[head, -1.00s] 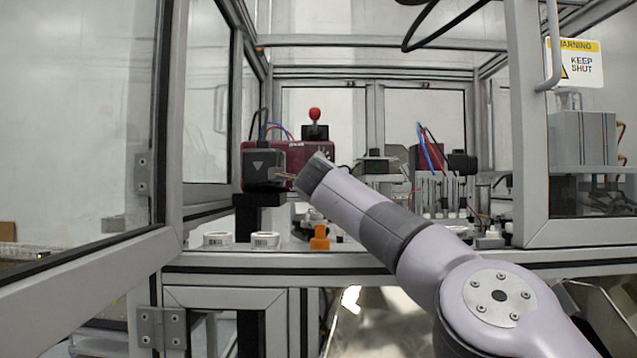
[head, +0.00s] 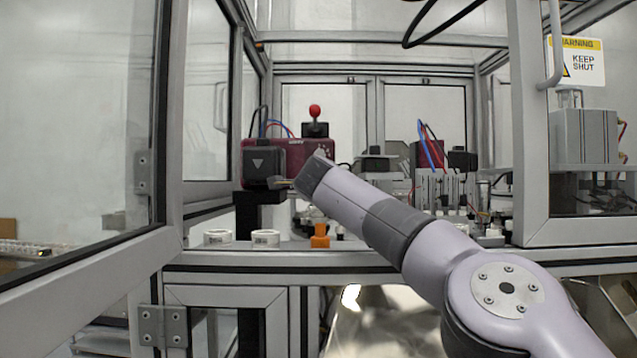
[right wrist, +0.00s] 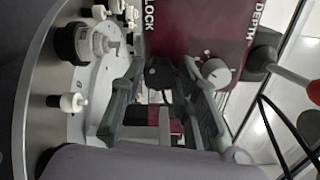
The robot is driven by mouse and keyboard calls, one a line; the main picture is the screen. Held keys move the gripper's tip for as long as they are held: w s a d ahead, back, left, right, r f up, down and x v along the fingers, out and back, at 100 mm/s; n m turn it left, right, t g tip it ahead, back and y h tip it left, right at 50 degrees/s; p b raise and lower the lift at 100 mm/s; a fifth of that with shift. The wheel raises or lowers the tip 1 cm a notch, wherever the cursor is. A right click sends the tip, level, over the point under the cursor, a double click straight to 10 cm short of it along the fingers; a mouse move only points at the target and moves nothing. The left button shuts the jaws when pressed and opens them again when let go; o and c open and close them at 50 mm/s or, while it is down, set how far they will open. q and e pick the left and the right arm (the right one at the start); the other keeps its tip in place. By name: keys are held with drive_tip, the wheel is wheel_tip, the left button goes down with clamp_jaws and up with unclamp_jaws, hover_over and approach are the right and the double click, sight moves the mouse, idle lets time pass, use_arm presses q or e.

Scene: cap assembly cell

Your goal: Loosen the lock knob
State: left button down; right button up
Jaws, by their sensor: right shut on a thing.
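The lock knob (right wrist: 158,83) is a small dark knob on the dark red unit (right wrist: 188,25), below the word LOCK in the right wrist view. My right gripper (right wrist: 162,76) has one finger on each side of it and is shut on it. In the head view my right arm reaches in from the right, and its gripper (head: 284,184) is at the front of the red unit (head: 318,155), beside a black block with a triangle mark (head: 263,166). The knob is not distinguishable there. My left gripper is not in view.
A pale grey knob (right wrist: 216,73) sits close to the right finger, below the word DEPTH. A red ball-topped lever (head: 315,113) stands above the unit. White rings (head: 266,238) and an orange part (head: 320,237) sit at the front edge. An open framed door (head: 90,262) is at left.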

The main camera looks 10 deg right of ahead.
drive_tip(key=o, duration=1.2)
drive_tip(key=shift+c, duration=0.2)
drive_tip(key=s+a, duration=0.2)
drive_tip(key=s, duration=0.9)
drive_tip(key=shift+s+a, duration=0.25)
drive_tip(key=shift+s, duration=0.15)
